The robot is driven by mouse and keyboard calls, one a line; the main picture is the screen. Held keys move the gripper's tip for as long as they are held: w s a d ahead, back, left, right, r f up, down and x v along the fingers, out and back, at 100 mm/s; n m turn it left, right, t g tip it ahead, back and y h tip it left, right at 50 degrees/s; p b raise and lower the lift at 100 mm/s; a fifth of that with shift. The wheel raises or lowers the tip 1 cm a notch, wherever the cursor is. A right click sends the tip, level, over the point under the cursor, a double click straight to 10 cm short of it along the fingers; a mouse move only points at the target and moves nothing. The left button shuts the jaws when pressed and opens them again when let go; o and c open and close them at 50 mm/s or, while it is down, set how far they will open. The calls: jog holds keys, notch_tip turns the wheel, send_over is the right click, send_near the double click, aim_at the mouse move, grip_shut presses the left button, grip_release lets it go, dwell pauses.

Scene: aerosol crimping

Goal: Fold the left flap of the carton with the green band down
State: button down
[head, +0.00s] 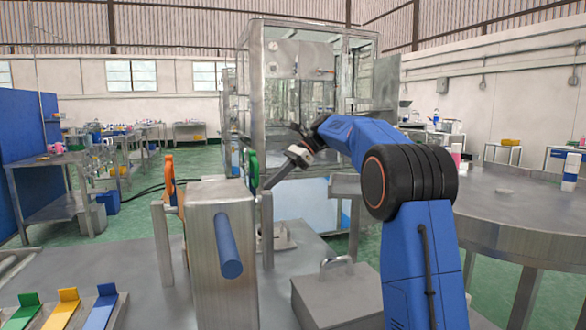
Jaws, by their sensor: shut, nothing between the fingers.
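I cannot make out a carton with a green band or its left flap in the head view. My gripper (268,186) is at the end of my blue arm, near the middle of the picture. It is shut and empty, pointing down and left beside a green curved handle (254,168) behind a steel box-shaped housing (222,262). I cannot tell whether it touches the handle.
The housing carries a blue cylinder (228,246), with an orange handle (170,182) at its left. Green (25,305), yellow (66,304) and blue (102,305) angled pieces stand at lower left. A steel box with a handle (338,296) and round table (500,200) are at right.

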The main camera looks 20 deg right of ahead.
jog(key=d+r, duration=0.4)
jog(key=d, duration=0.5)
jog(key=shift+d+r, duration=0.15)
jog(key=shift+r, duration=0.2)
